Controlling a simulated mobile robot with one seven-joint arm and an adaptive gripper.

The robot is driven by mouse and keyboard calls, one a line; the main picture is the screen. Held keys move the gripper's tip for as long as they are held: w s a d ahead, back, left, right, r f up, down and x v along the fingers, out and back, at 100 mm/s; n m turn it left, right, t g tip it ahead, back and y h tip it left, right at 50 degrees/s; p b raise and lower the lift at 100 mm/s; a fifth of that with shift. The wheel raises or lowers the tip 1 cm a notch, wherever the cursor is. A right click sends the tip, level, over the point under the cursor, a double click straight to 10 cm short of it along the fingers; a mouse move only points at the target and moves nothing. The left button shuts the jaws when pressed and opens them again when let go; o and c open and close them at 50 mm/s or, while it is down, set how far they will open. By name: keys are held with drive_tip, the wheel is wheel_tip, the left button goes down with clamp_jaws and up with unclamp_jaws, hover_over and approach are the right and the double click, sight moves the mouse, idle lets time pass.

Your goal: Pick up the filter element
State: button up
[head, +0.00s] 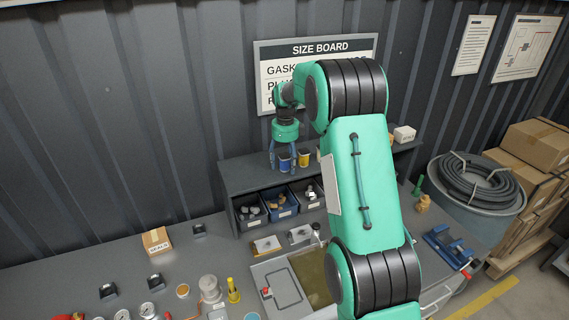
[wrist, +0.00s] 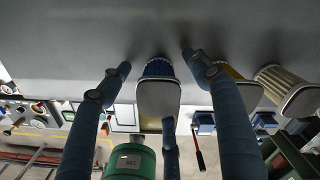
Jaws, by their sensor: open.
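My gripper (head: 284,158) is open and points down over the shelf top, with its fingers around a blue pleated filter element (head: 284,165). In the wrist view the blue filter element (wrist: 159,86) lies between the spread fingertips, its pale end plate facing the camera. I see a gap on each side of it. A yellow filter element (head: 304,160) stands just to the right; in the wrist view it is partly hidden behind a finger. A cream filter element (wrist: 283,88) is further right in the wrist view. In the head view my arm hides part of the shelf top.
The size board (head: 270,52) is on the wall behind. Gauges, a cardboard box (head: 157,241) and other parts lie on the bench below.

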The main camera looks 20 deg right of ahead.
sight(285, 156)
drive_tip(key=c, duration=1.6)
drive_tip(key=shift+o, duration=0.2)
drive_tip(key=shift+r, duration=0.15)
drive_tip(key=shift+r, duration=1.4)
drive_tip(key=shift+s+r, duration=0.15)
drive_tip(key=shift+r, duration=0.1)
drive_tip(key=s+a+r+b, duration=0.1)
drive_tip(key=s+a, duration=0.2)
drive_tip(key=s, duration=1.2)
drive_tip(key=shift+s+r, duration=0.2)
